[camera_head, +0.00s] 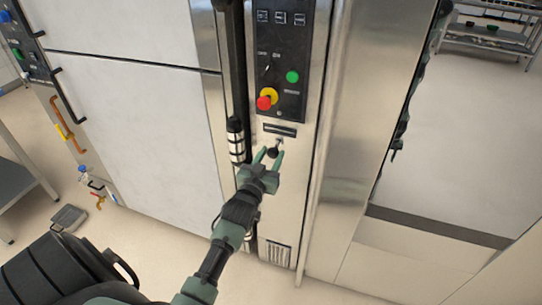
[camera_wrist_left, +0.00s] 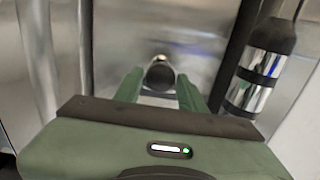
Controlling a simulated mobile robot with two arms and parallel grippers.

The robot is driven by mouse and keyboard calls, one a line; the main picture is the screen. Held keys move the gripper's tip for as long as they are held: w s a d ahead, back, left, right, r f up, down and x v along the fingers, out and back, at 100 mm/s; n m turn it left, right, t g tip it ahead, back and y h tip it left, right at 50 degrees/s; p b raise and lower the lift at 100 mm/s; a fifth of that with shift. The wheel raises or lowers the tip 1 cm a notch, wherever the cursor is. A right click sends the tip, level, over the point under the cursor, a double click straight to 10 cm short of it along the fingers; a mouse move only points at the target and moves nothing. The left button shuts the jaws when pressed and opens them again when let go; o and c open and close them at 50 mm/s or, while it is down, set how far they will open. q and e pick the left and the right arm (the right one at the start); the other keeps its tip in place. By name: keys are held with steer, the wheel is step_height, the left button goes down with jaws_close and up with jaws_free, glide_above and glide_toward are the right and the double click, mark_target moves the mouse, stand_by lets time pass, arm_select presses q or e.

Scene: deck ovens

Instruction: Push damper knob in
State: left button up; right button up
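The damper knob (camera_head: 273,152) is a small dark round knob on a short metal stem, on the steel front panel below a dark slot. My left gripper (camera_head: 268,157) is at the knob, with its green fingers spread on either side of it. In the left wrist view the knob (camera_wrist_left: 160,74) sits between the two fingertips (camera_wrist_left: 160,88), with gaps visible on both sides. Whether either finger touches it I cannot tell. My right gripper is not in view.
Above the knob is a black control panel (camera_head: 281,60) with a red and yellow button (camera_head: 267,99) and a green button (camera_head: 292,77). A dark vertical handle bar (camera_head: 236,85) with a silver-banded end stands just left. A wide pale oven door (camera_head: 140,120) lies further left.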

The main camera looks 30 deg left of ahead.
arm_select(q)
jaws_close()
stand_by(1.2)
